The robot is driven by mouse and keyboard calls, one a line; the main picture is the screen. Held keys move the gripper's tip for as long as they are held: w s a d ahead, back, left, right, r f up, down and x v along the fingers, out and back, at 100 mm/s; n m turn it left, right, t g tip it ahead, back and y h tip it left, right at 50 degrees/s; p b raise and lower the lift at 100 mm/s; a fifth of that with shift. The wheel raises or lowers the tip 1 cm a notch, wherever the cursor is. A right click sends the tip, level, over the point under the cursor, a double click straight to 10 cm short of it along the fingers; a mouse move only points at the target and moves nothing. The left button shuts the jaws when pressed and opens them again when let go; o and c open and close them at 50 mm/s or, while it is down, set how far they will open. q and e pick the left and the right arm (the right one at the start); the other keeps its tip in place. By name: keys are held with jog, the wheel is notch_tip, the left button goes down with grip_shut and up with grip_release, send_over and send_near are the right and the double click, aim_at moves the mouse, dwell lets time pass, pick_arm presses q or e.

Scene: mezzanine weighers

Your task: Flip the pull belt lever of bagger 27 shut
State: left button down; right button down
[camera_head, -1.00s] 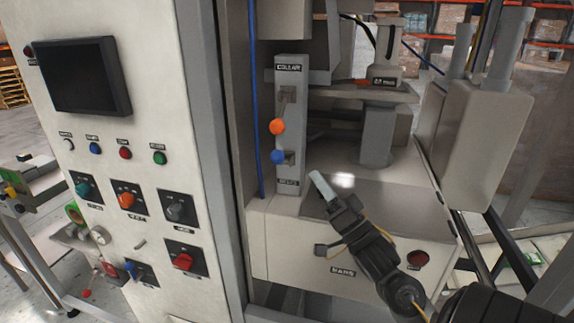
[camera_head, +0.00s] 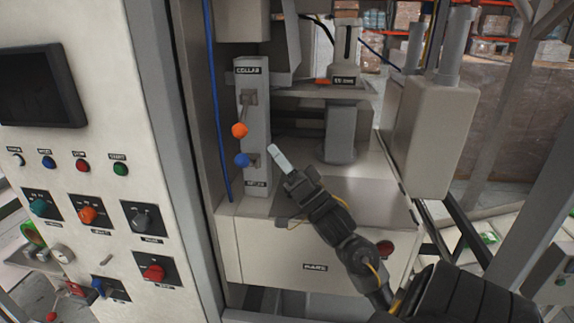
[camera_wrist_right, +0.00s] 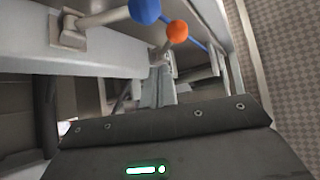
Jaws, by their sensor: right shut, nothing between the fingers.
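A grey upright lever post (camera_head: 256,115) carries two levers in the head view. The upper lever, under a plate reading COLLAR, has an orange ball knob (camera_head: 239,130). The lower lever has a blue ball knob (camera_head: 242,160), with a label below it too small to read surely. Both knobs hang to the left of their mounts. My right gripper (camera_head: 281,158) is shut and empty, just right of the post at about the blue knob's height, apart from both knobs. In the wrist view the blue knob (camera_wrist_right: 145,11) and orange knob (camera_wrist_right: 177,31) lie beyond its fingers (camera_wrist_right: 158,88). My left gripper is out of view.
A control cabinet (camera_head: 150,100) with screen, buttons and rotary switches stands at left. A blue hose (camera_head: 216,100) runs beside the post. A pale machine deck (camera_head: 320,235) lies below my right gripper. A grey cylinder housing (camera_head: 430,140) stands at right.

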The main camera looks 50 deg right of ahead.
aim_at(246, 162)
jog(key=w+a+b, duration=0.1)
jog(key=w+a, duration=0.1)
jog(key=w+a+b, duration=0.1)
jog(key=shift+w+f+b, duration=0.25)
jog(key=shift+w+b, duration=0.1)
